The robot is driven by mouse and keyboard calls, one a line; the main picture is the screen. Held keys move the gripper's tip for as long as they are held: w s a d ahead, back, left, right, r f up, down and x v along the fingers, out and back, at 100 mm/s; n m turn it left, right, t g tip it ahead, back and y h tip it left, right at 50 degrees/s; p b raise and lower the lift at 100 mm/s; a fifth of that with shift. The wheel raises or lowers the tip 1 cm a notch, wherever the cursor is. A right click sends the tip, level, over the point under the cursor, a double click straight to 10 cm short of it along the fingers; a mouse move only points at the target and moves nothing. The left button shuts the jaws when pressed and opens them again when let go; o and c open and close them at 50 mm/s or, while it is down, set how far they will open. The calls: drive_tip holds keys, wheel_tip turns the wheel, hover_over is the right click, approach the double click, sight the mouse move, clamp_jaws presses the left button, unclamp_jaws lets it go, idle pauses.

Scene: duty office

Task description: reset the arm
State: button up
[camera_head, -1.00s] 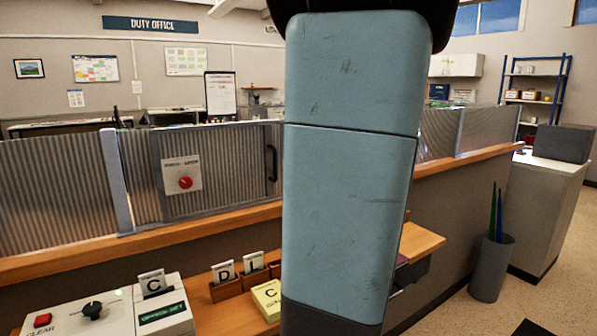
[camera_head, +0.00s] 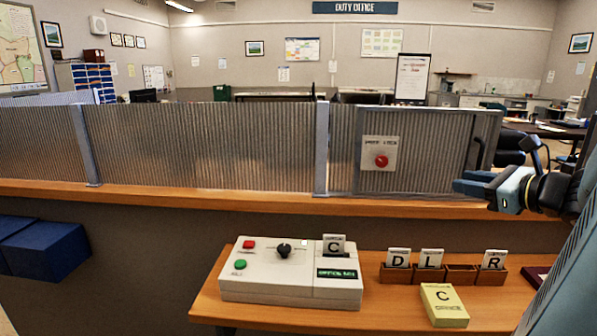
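My arm comes in from the right edge, and my blue-grey gripper (camera_head: 474,184) points left above the wooden ledge of the counter, in front of the panel with the red button. No object shows in it. Its fingers are seen nearly edge-on, so I cannot tell whether they are open or shut. My large arm link fills the lower right corner and hides part of the desk there.
On the wooden desk (camera_head: 390,315) stand a white console (camera_head: 255,290) with a card C, a card rack (camera_head: 460,275) and a yellow pad (camera_head: 443,305). A ribbed screen (camera_head: 200,145) rises behind the ledge (camera_head: 200,197). Blue boxes (camera_head: 50,250) sit at left.

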drive_tip(key=s+a+n+g+h, duration=0.2)
drive_tip(key=s+a+n+g, duration=0.1)
drive_tip(key=n, duration=0.6)
drive_tip(key=s+a+f+n+g+h, duration=0.1)
drive_tip(key=s+a+n+g+h, duration=0.1)
drive_tip(key=s+a+n, duration=0.3)
drive_tip(key=s+a+f+n+g+h, duration=0.1)
drive_tip(key=s+a+n+g+h, duration=0.1)
drive_tip(key=a+n, duration=0.6)
drive_tip(key=s+n+g, duration=0.1)
drive_tip(key=n, duration=0.4)
drive_tip(key=shift+s+n+g, duration=0.4)
